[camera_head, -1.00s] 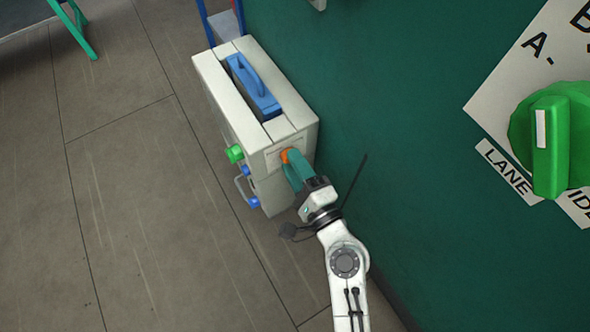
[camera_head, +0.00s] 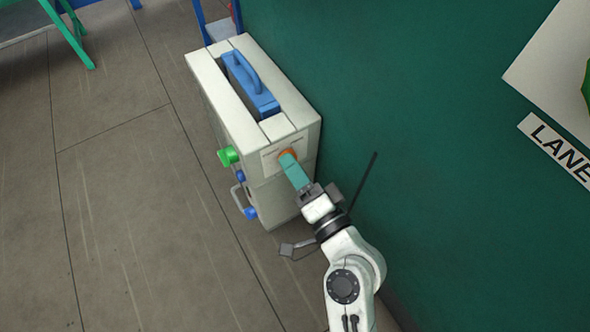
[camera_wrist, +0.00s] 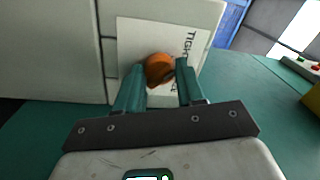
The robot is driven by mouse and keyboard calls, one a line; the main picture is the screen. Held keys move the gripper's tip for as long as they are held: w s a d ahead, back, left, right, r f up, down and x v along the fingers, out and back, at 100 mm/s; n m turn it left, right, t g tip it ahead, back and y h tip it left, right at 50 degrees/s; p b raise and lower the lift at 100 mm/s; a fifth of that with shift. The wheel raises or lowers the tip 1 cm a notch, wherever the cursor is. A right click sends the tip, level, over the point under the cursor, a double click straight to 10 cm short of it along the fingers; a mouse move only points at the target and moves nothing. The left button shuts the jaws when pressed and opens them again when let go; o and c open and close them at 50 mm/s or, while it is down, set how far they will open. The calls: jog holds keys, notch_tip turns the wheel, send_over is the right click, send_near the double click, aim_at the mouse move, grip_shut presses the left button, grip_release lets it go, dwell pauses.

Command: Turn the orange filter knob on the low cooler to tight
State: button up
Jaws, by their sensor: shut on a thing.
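The low cooler (camera_head: 262,190) is a cream box on the floor against the green wall. Its orange filter knob (camera_wrist: 159,69) sits on a pale label plate (camera_wrist: 133,40) on the end face. The plate reads "TIGHT" along its right side; the other lettering is partly hidden. My gripper (camera_wrist: 160,75) is shut on the knob, with one teal finger on each side of it. In the head view my gripper (camera_head: 289,160) covers most of the knob (camera_head: 286,153), and only an orange edge shows.
A blue handle (camera_head: 250,80) lies in the cooler's top recess. A green knob (camera_head: 228,156) and blue fittings (camera_head: 250,213) stick out of its left side. The green wall (camera_head: 430,150) is close on the right. The floor (camera_head: 130,220) at left is clear.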

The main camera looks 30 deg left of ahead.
jog(key=shift+s+f, duration=0.1)
jog(key=shift+f, duration=0.25)
jog(key=o, duration=0.7)
jog(key=shift+o, duration=1.4)
jog(key=shift+r, duration=0.2)
jog(key=v, duration=1)
jog(key=shift+d, duration=0.35)
jog(key=shift+s+f, duration=0.1)
jog(key=shift+s, duration=0.05)
